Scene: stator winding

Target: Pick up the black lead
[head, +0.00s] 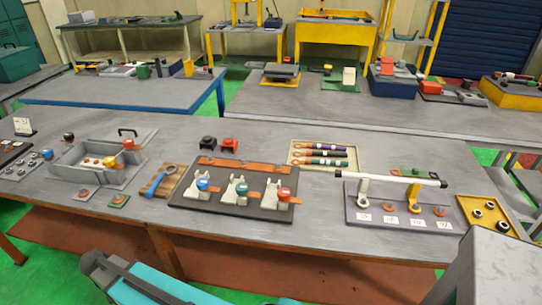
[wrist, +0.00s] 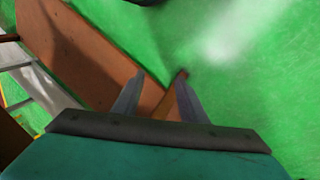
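A cream tray (head: 353,168) on the grey workbench, right of centre in the head view, holds three striped leads lying side by side. The middle one looks like the black lead (head: 322,153), dark with orange-brown bands; a purple lead (head: 325,147) lies behind it and a dark green lead (head: 322,161) in front. My gripper (wrist: 161,88) shows in the wrist view with its two fingers apart and nothing between them. It points toward the green floor and a brown board, away from the tray. No lead shows in the wrist view.
A dark board (head: 225,205) with three fixtures stands in front of the tray. A white bar (head: 390,178) on posts stands to its right. A black block (head: 208,141) and a red block (head: 230,144) sit left of the tray. The bench's front edge is mostly clear.

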